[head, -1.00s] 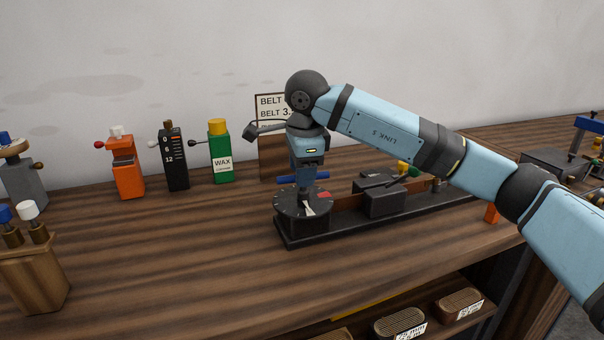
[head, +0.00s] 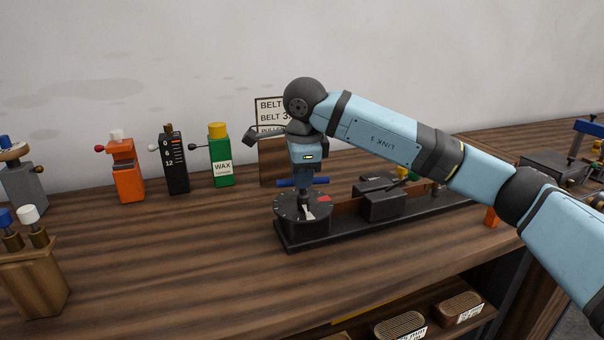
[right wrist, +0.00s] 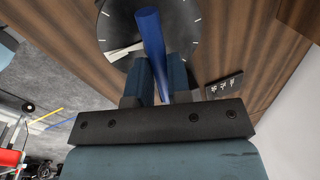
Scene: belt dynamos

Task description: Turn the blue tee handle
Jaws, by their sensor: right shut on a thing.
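The blue tee handle (head: 289,183) is a blue crossbar above a black round dial (head: 290,208) with white ticks, a white pointer and a red patch. My right gripper (head: 303,180) points down over the dial and is shut on the blue bar. In the right wrist view the bar of the blue tee handle (right wrist: 149,28) runs between the two fingers of my right gripper (right wrist: 160,80), with the dial (right wrist: 115,35) beneath. The fingers hide part of the bar. My left gripper is out of view.
The dial sits at the left end of a black base (head: 345,232) carrying dark blocks. A sign (head: 268,115) stands behind my gripper. A green wax bottle (head: 220,158), a black scale block (head: 175,165) and an orange device (head: 126,175) stand left.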

